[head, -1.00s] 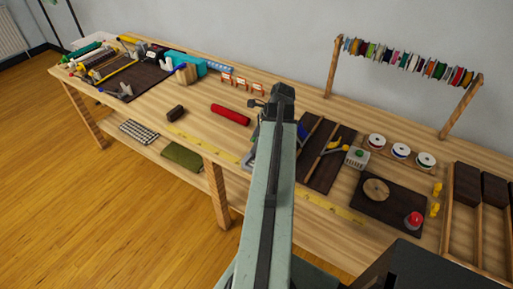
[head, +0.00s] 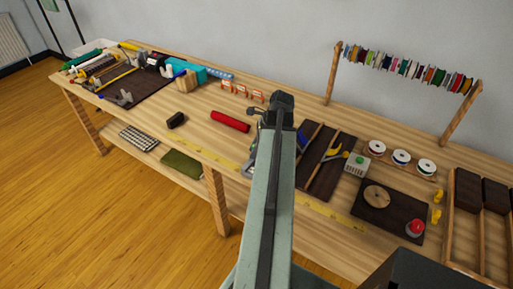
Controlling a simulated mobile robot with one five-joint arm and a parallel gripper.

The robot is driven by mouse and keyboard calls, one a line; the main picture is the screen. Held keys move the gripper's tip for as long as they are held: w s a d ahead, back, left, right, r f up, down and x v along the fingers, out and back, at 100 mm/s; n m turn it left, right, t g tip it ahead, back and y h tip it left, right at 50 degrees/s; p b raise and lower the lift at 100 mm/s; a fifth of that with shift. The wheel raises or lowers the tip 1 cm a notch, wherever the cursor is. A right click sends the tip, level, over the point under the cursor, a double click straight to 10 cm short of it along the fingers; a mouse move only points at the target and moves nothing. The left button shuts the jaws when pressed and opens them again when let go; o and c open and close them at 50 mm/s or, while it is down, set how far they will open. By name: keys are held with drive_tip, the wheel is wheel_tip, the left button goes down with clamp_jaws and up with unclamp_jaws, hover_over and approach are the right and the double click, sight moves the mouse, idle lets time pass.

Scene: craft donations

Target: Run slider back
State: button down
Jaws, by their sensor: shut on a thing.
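My arm rises from the bottom centre to a dark joint at its top and covers the middle of the bench. My gripper is hidden behind it, so its fingers and what they hold do not show. A small grey metal piece (head: 248,166) peeks out at the arm's left edge above the yellow measuring strip (head: 203,151); I cannot tell what it belongs to. I cannot make out a slider for certain. A dark board (head: 325,168) with a wooden strip and yellow-handled pliers (head: 334,151) lies just right of the arm.
A red roll (head: 230,121) and a dark block (head: 176,120) lie left of the arm. To the right are a grey box with a green button (head: 356,165), spools (head: 401,157), a dark board with a red button (head: 415,228) and a divided wooden tray (head: 449,220). A spool rack stands behind.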

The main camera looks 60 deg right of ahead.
idle(0.9)
drive_tip(key=shift+s, duration=0.8)
drive_tip(key=c, duration=1.3)
unclamp_jaws()
drive_tip(key=shift+o, duration=0.2)
drive_tip(key=p+v, duration=0.7)
drive_tip(key=shift+r, duration=0.35)
drive_tip(key=shift+s+d, duration=0.1)
drive_tip(key=shift+d, duration=0.05)
